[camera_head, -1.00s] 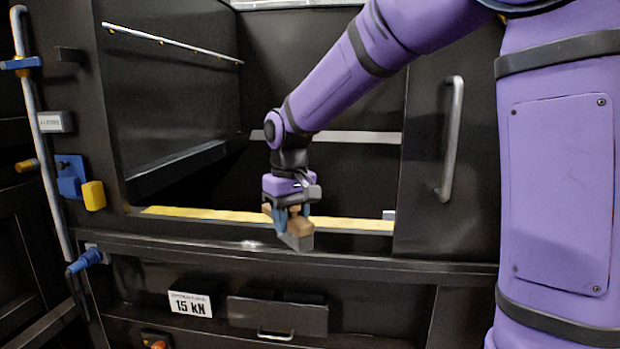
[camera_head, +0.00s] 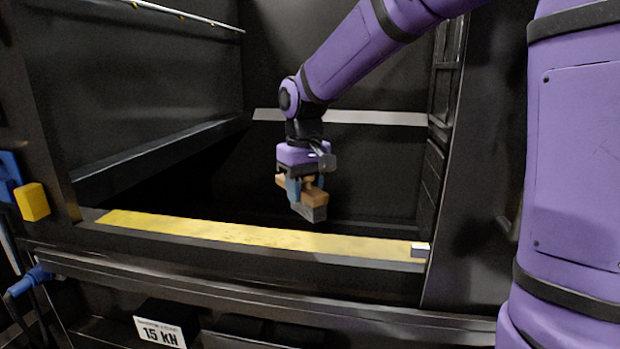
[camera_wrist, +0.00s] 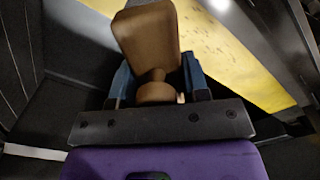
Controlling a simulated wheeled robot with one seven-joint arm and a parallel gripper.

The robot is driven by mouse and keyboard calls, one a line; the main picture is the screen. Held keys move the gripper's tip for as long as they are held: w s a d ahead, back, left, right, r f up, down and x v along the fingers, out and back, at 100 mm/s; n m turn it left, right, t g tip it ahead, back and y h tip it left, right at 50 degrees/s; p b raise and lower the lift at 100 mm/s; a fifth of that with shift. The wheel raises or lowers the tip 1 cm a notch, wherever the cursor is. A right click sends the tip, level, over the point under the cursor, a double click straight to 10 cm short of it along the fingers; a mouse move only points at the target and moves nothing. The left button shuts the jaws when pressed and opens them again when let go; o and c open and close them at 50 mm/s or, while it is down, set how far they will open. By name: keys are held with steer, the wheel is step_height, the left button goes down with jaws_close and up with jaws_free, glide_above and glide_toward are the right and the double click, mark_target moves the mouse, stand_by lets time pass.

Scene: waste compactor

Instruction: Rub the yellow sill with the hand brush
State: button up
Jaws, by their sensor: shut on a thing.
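The yellow sill (camera_head: 210,229) runs across the front edge of the compactor opening, with small dark specks on it. It also shows in the wrist view (camera_wrist: 235,60). The hand brush (camera_head: 316,197) has a brown wooden body and grey bristles pointing down. My gripper (camera_head: 305,187) is shut on the brush's handle; its blue fingers lie either side of the handle in the wrist view (camera_wrist: 158,86). In the head view the brush appears above and behind the sill, apart from it. The brush body (camera_wrist: 148,35) hides part of the sill in the wrist view.
A small light block (camera_head: 420,249) sits at the sill's right end. Dark side walls and a right-hand frame (camera_head: 465,200) bound the opening. A yellow box (camera_head: 32,202) is at the left post. A "15 kN" sign (camera_head: 160,332) is below. The opening's interior is dark.

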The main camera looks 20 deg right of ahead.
steer(key=shift+w+d+f, duration=0.15)
steer(key=shift+w+f, duration=0.05)
steer(key=shift+w, duration=0.05)
steer(key=shift+f, duration=2.75)
steer(key=shift+f, duration=1)
steer(key=shift+w+a+r, duration=0.1)
steer(key=shift+w+a, duration=0.4)
steer(key=shift+a, duration=0.25)
steer(key=shift+w+a, duration=0.45)
steer(key=shift+a, duration=0.3)
steer(key=shift+w+a+f, duration=0.1)
steer(key=shift+w+a, duration=1)
steer(key=shift+a, duration=0.6)
steer(key=shift+w+a+f, duration=0.1)
steer(key=shift+w+a, duration=1.05)
steer(key=shift+a, duration=0.55)
steer(key=shift+w+a+f, duration=0.1)
steer(key=shift+w+a, duration=1)
steer(key=shift+a, duration=0.6)
steer(key=shift+w+a+r, duration=0.1)
steer(key=shift+w+a, duration=0.7)
steer(key=shift+a, duration=0.3)
steer(key=shift+w+a+r, duration=0.1)
steer(key=shift+w+a, duration=0.65)
steer(key=shift+a, duration=0.35)
steer(key=shift+s+d+f, duration=0.1)
